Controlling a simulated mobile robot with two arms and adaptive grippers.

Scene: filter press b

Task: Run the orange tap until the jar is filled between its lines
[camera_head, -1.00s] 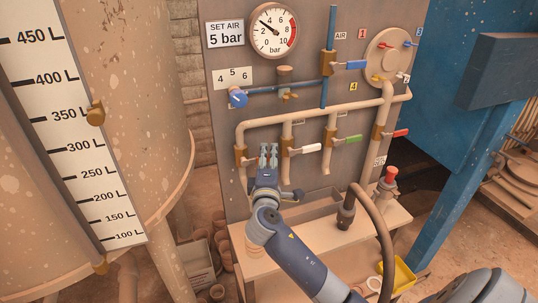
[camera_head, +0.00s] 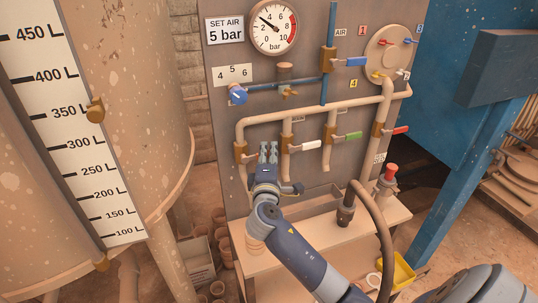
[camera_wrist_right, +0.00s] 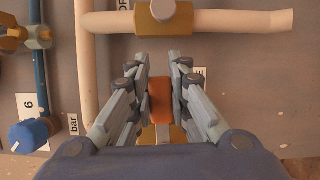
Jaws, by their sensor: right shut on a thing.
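My right gripper (camera_head: 268,154) is at the leftmost tap on the panel's lower pipe, beside its brass body (camera_head: 240,152). In the right wrist view, the fingers (camera_wrist_right: 160,82) are closed on the two sides of the orange tap handle (camera_wrist_right: 160,102). The fingers and wrist hide most of that tap in the head view. I cannot make out the jar or its lines; the space below the tap is partly covered by my right arm. My left gripper is not in view.
Close to the right are a white-handled tap (camera_head: 310,145), a green-handled tap (camera_head: 350,136) and a red-handled tap (camera_head: 398,130). A blue knob (camera_head: 238,95) sits above. A dark hose (camera_head: 383,235) rises in front of the ledge (camera_head: 390,217). A tank stands left.

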